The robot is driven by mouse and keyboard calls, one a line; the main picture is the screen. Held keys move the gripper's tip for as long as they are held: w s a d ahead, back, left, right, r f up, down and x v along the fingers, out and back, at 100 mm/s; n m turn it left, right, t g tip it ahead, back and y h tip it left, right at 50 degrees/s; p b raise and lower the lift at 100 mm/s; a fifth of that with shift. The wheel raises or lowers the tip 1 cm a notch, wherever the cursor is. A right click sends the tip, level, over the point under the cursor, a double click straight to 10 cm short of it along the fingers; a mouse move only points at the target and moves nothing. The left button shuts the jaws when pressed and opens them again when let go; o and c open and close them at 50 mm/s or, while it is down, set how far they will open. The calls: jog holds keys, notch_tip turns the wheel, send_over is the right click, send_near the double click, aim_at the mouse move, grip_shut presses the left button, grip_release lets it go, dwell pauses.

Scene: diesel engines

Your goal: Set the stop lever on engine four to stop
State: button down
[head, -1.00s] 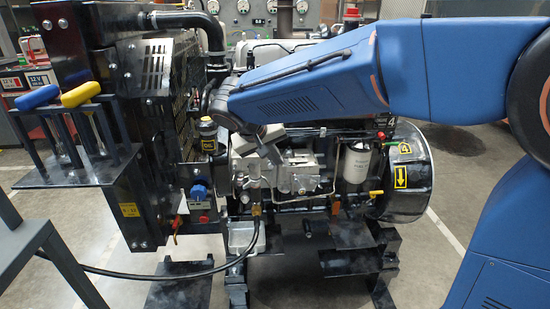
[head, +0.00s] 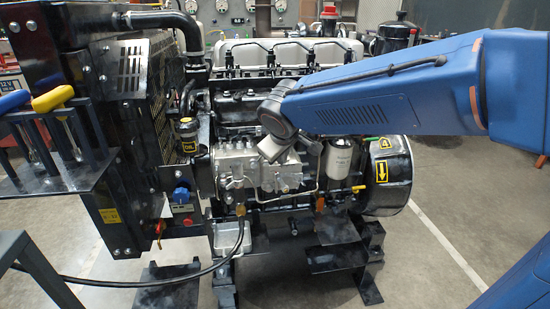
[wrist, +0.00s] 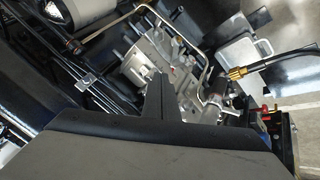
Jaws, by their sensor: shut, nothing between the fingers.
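My gripper (head: 270,152) is right in front of the pump. In the wrist view its fingers (wrist: 157,80) are shut, empty and pointing at the pump body. Whether they touch it I cannot tell. I cannot surely make out the stop lever; my arm and gripper cover part of this side.
A white filter (head: 338,158) is right of the pump, with a yellow-handled valve (head: 358,188) below it. The radiator frame (head: 130,100) and a rack with blue and yellow handled tools (head: 60,185) stand left. A black hose (head: 150,285) crosses low.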

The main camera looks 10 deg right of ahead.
jog(key=shift+w+d, duration=0.25)
jog(key=shift+d, duration=0.75)
jog(key=shift+d, duration=0.15)
